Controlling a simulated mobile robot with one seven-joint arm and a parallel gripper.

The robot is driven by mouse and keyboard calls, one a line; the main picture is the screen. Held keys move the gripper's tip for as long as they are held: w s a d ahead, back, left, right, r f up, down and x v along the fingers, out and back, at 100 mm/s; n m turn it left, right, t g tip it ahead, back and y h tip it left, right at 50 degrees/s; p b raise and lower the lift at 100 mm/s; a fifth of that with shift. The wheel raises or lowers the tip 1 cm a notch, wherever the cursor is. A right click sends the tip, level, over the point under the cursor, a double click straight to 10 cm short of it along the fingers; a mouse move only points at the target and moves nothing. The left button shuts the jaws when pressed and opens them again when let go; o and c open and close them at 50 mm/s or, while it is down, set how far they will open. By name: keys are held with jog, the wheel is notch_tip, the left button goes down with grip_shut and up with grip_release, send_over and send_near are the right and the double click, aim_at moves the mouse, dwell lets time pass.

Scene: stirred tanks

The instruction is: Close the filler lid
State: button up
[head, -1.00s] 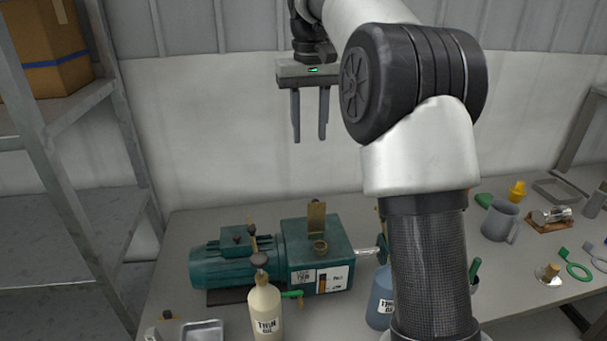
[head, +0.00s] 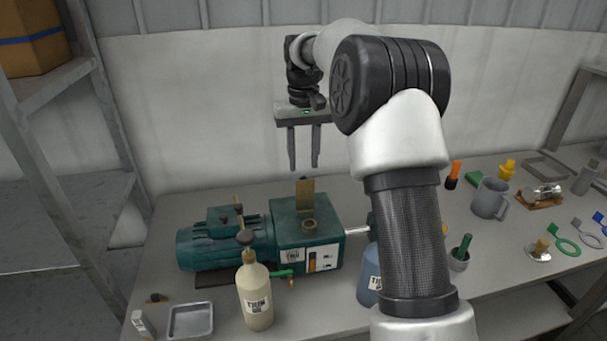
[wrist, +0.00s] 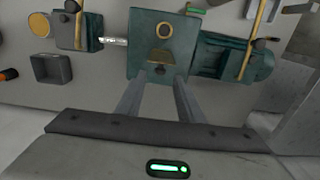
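A teal pump (head: 300,240) stands on the bench, with a brass filler neck (head: 309,226) on top of its box-shaped end. The brass filler lid (head: 305,196) stands upright behind the neck, so the neck is uncovered. In the wrist view the open ring of the neck (wrist: 165,31) shows, with the lid (wrist: 161,58) nearer my fingers, seen nearly edge-on. My gripper (head: 304,168) points down, open and empty, just above and behind the lid. In the wrist view my gripper (wrist: 160,76) has its fingers apart, with nothing between them.
A cream oil bottle (head: 254,292) stands in front of the pump, and a blue bottle (head: 369,280) stands to its right, partly behind my arm. A metal tray (head: 190,320) lies front left. A grey jug (head: 490,198) and small tools are on the right. A shelf rack (head: 65,95) stands left.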

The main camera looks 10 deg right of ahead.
send_over(304, 193)
jog(key=w, duration=0.2)
jog(key=shift+d+f, duration=0.2)
jog(key=shift+f, duration=1.9)
grip_shut()
